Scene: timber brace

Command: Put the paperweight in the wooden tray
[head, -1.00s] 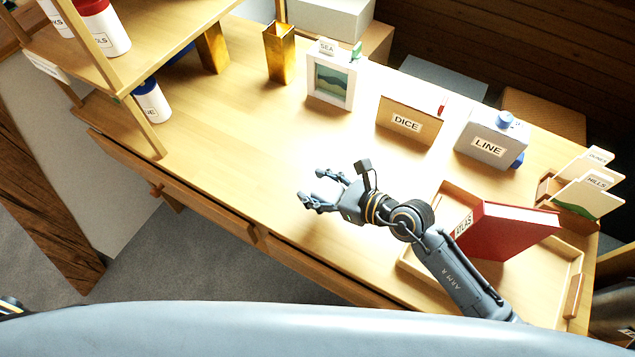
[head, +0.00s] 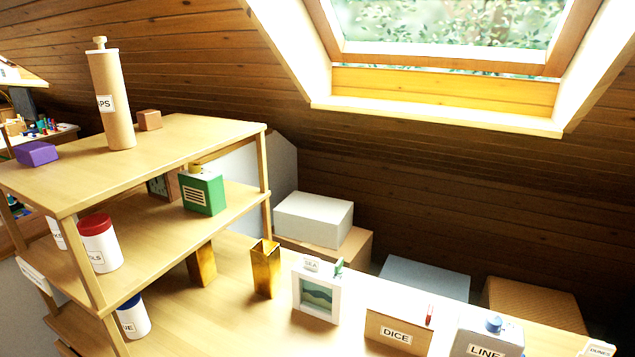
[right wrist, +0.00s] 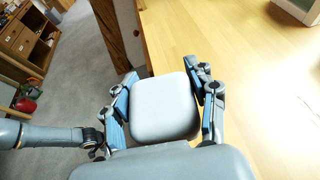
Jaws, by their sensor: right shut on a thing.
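In the right wrist view my right gripper (right wrist: 166,76) is shut on a smooth grey block with rounded corners (right wrist: 165,108), which looks like the paperweight. The block lies between the two fingers, over the front edge of the wooden desk (right wrist: 235,50). My right gripper is out of the head view. My left gripper is not in view. The wooden tray is in neither current view.
A shelf unit (head: 190,133) holds jars, a green box (head: 202,193) and a tall cylinder (head: 112,100).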

